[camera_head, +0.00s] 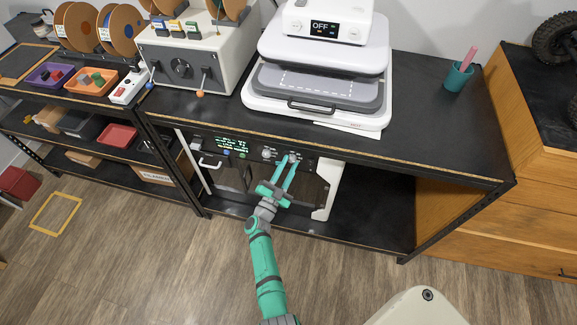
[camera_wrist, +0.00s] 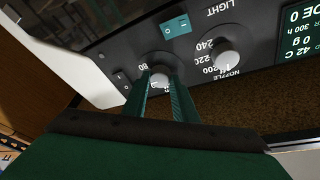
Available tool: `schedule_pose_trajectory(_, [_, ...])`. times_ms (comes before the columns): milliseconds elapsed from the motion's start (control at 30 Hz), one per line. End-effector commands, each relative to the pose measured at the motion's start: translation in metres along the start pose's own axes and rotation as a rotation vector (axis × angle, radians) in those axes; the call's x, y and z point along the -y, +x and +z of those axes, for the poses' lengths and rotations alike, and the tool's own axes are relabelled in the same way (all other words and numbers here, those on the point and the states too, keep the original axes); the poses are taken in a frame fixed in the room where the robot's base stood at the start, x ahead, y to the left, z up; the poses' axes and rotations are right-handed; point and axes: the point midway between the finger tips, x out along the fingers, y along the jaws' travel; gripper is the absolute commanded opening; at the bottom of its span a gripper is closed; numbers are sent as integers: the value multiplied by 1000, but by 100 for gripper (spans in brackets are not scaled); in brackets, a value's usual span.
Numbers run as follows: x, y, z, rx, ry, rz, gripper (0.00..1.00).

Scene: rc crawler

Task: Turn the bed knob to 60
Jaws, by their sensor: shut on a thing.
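The bed knob (camera_wrist: 160,79) is a small pale round knob on the dark control panel, with "80" readable beside it. Its other markings are mostly hidden by the fingers, and I cannot tell where it points. My gripper (camera_head: 287,161) reaches the right-hand knob of the printer panel under the bench. In the wrist view its two teal fingers (camera_wrist: 160,88) are shut on the bed knob, one on each side. The picture there is upside down. The printer (camera_head: 328,196) is white-framed with a dark front.
The nozzle knob (camera_wrist: 228,60) sits close beside the held knob, with 200, 220 and 240 marked. A teal light switch (camera_wrist: 175,25), a small black switch (camera_wrist: 121,80) and a green-text display (camera_wrist: 300,32) share the panel. The bench edge (camera_head: 300,142) overhangs above.

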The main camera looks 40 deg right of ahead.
Motion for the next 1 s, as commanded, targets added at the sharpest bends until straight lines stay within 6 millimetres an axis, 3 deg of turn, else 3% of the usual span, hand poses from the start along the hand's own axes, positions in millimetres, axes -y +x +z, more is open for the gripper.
schedule_pose_trajectory(433, [-2,0,0,0,7,5,3])
schedule_pose_trajectory(467, [-2,0,0,0,7,5,33])
schedule_pose_trajectory(500, [-2,0,0,0,7,5,42])
schedule_pose_trajectory(533, [-2,0,0,0,7,5,44])
schedule_pose_trajectory(833, [0,-1,0,0,7,3,44])
schedule_pose_trajectory(1000, [0,-17,0,2,8,1,44])
